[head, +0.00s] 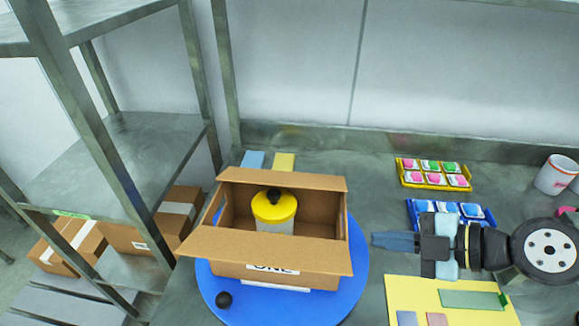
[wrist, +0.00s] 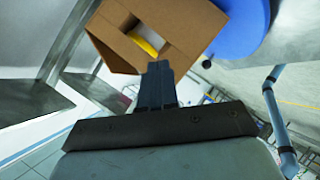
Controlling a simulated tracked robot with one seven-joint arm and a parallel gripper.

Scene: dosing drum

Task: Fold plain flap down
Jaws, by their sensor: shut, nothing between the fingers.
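An open cardboard box (head: 325,232) stands on a round blue turntable (head: 356,275). A wide plain flap (head: 262,250) folds outward along its front, above a label reading "ONE". Another flap (head: 285,179) stands along the back edge. A jar with a yellow lid and black knob (head: 274,205) sits inside the box. My gripper (head: 375,240) is shut and empty, just right of the box and apart from it in the head view. In the wrist view the shut fingers (wrist: 155,68) point toward the box (wrist: 185,25), with part of the yellow lid (wrist: 146,45) showing.
A small black ball (head: 224,299) lies on the turntable's front left. Yellow (head: 433,173) and blue (head: 450,215) trays hold coloured items at right, near a white mug (head: 556,174). A yellow mat (head: 405,292) lies at front right. A metal shelf (head: 120,160) stands at left.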

